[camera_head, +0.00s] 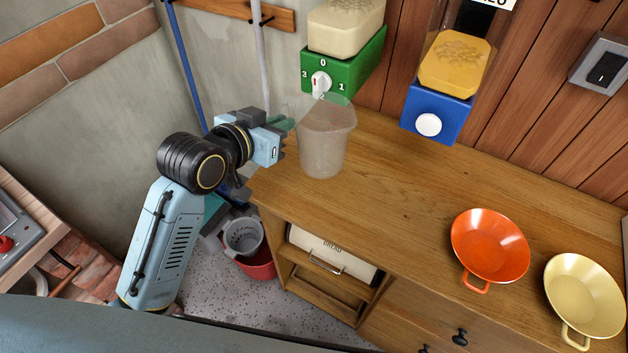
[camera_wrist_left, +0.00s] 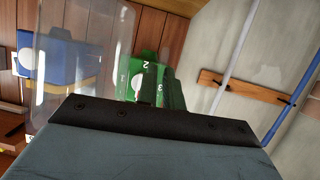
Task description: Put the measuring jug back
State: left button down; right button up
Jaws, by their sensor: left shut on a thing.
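The measuring jug (camera_head: 325,148) is clear plastic and upright, at the left end of the wooden counter, below and in front of the green dispenser (camera_head: 335,66). I cannot tell whether its base touches the counter. My left gripper (camera_head: 284,127) is shut on the jug at its left side; the grip point is partly hidden. In the left wrist view the jug's clear wall (camera_wrist_left: 75,60) fills the left part, with the green dispenser (camera_wrist_left: 147,75) beyond it. My right gripper is not in view.
A blue dispenser (camera_head: 436,113) hangs further right. An orange pan (camera_head: 490,245) and a yellow pan (camera_head: 585,295) lie on the counter (camera_head: 400,190), whose middle is clear. A grey container (camera_head: 243,237) sits in a red bucket (camera_head: 260,265) on the floor.

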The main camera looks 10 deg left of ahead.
pick_arm(q)
jog(key=w+f+m+h, duration=0.1)
jog(key=f, duration=0.3)
jog(key=w+a+f+m+g+h+b, duration=0.1)
jog(key=w+f, duration=0.1)
jog(key=f, duration=0.2)
jog(key=w+f+m+g+h+b, duration=0.1)
jog(key=f, duration=0.3)
jog(key=shift+w+a+m+h, duration=0.3)
jog(key=shift+a, duration=0.1)
jog(key=c, duration=2)
grip_release()
jog(key=shift+f+b, duration=0.1)
jog(key=shift+b, duration=0.25)
jog(key=o, duration=0.5)
jog(key=shift+c, duration=0.2)
